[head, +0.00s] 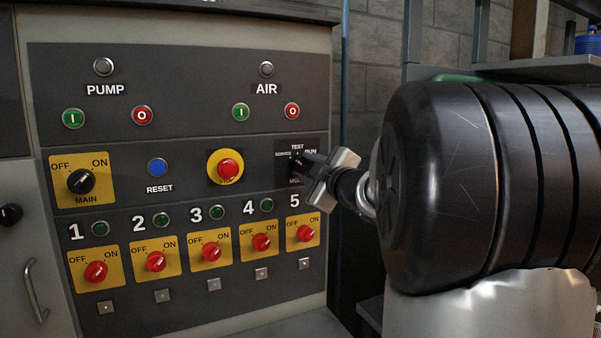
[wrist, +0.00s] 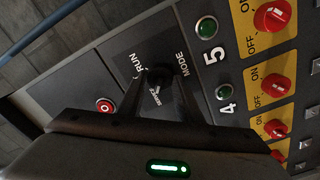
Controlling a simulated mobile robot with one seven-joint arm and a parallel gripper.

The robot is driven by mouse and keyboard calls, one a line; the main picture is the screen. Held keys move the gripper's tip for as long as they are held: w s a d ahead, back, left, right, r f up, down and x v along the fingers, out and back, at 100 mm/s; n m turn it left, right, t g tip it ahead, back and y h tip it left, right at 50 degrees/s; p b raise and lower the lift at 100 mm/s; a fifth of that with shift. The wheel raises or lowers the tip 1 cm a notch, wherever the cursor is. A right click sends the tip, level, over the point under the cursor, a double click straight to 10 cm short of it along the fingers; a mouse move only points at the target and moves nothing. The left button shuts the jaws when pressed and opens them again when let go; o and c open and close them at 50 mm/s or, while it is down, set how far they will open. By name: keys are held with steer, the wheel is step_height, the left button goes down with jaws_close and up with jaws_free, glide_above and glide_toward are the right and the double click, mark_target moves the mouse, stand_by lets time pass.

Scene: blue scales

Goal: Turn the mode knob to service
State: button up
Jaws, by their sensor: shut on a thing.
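The black mode knob (head: 297,161) is on a dark plate at the upper right of the control panel. Its TEST, SERVICE and RUN labels sit around it in the head view, with MODE below, partly covered. My gripper (head: 304,164) is at the knob, reaching in from the right, shut on it. In the wrist view the knob (wrist: 159,74) sits between the two dark fingers of my gripper (wrist: 158,92). RUN and MODE are readable there, and a small label lies between the fingers. The knob's pointer is too dark and covered to read.
The yellow-ringed red stop button (head: 228,168) is left of the knob. The red number 5 switch (head: 306,233) and its green lamp (wrist: 206,28) are close by. The red AIR button (head: 291,111) is above. A shelf (head: 545,70) stands behind my arm.

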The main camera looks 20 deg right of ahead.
stand_by(0.4)
steer(key=o, duration=1)
steer(key=shift+o, duration=0.2)
steer(key=shift+s, duration=0.1)
